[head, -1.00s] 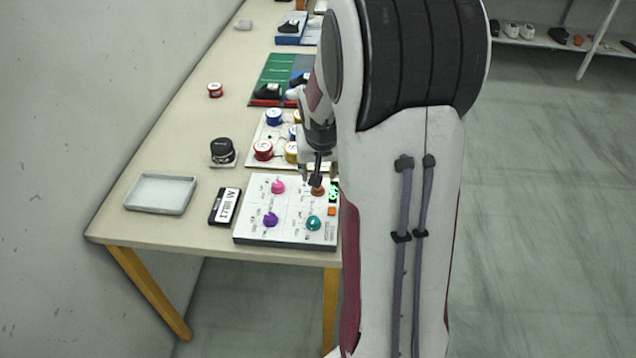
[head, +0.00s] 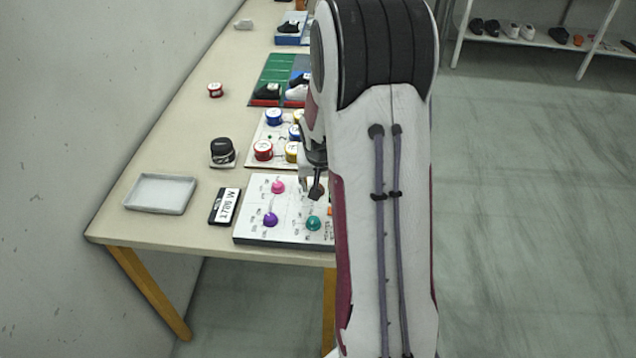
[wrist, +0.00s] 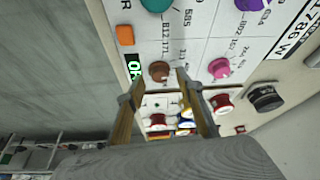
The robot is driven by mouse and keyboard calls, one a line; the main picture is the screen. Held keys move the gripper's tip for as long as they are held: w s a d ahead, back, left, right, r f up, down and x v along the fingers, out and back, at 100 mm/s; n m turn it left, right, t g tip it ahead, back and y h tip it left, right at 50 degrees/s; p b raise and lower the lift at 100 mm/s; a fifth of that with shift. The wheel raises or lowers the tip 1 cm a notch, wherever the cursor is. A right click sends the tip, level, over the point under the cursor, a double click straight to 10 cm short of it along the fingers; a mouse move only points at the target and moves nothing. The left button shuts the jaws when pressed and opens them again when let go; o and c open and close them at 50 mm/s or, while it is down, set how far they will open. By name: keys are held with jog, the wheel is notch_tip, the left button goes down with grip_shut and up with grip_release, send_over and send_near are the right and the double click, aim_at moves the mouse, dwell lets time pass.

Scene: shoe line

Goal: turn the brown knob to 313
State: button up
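The brown knob (wrist: 159,71) sits on the white control panel (wrist: 185,57). In the wrist view it shows between the tips of my gripper (wrist: 160,76). The fingers are apart, one on each side of it in the picture; I cannot tell whether they touch it. In the head view my gripper (head: 316,191) is low over the panel's right part and largely hides the knob. A green-lit display (wrist: 133,67) beside the knob is cut by a finger, so its number is not readable.
A pink knob (head: 278,187), a purple knob (head: 270,219) and a teal knob (head: 313,222) share the panel. An orange button (wrist: 125,35) is near the display. Red, blue and yellow round tins (head: 263,151) stand just behind. A black label plate (head: 224,207) and grey tray (head: 161,194) lie left.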

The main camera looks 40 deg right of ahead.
jog(key=shift+w+d+f, duration=0.1)
jog(key=shift+f, duration=0.15)
grip_shut()
jog(key=shift+d+n+t+y, duration=0.1)
jog(key=shift+n+t+y, duration=0.4)
jog(key=shift+n, duration=1.4)
jog(key=shift+d+f+n+y, duration=0.15)
jog(key=shift+n+y, duration=0.85)
jog(key=shift+n, duration=1.1)
grip_release()
jog(key=shift+s, duration=0.2)
